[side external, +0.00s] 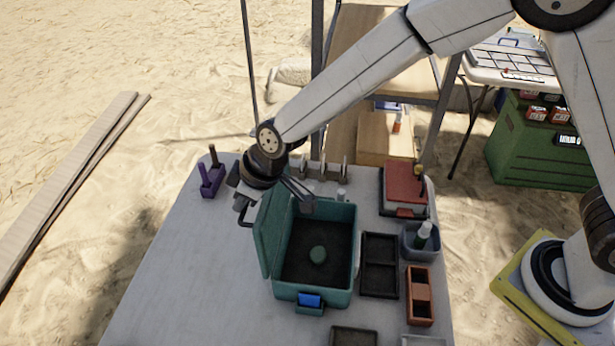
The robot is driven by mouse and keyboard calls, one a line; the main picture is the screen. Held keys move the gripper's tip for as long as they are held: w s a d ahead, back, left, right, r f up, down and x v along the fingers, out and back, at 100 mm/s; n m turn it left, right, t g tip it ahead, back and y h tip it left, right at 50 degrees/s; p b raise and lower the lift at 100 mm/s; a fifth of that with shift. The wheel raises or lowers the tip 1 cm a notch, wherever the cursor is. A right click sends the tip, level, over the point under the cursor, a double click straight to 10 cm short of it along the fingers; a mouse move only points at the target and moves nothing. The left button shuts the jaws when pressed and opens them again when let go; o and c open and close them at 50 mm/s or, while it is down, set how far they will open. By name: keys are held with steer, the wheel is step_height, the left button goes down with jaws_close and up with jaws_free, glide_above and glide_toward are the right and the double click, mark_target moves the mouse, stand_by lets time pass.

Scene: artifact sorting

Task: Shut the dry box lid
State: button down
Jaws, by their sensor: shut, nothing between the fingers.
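The dry box (330,299) is a teal case with a dark lining and stands on the table, open at the top. The lid (272,235) stands raised along the box's left side. A blue latch (309,300) is on the front wall. My gripper (307,206) is shut and empty, at the back of the box near the upper part of the lid. I cannot tell whether it touches the lid or the rim.
A purple holder (211,179) stands at the back left. The table's left front is clear.

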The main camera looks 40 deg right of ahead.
mark_target(266, 208)
steer(key=shift+s+d+r, duration=0.15)
steer(key=shift+s+d, duration=0.8)
steer(key=shift+s+d+r, duration=0.1)
steer(key=shift+s+d, duration=0.8)
steer(key=shift+s, duration=0.05)
steer(key=s+d+f, duration=0.7)
steer(key=s+d, duration=0.2)
steer(key=shift+s+d, duration=0.35)
stand_by(0.7)
steer(key=shift+r, duration=0.1)
stand_by(0.7)
steer(key=w+a+r, duration=0.3)
steer(key=r, duration=0.1)
steer(key=shift+w+a+r, duration=0.15)
steer(key=shift+w+a, duration=0.15)
stand_by(0.9)
steer(key=shift+w+a, duration=0.1)
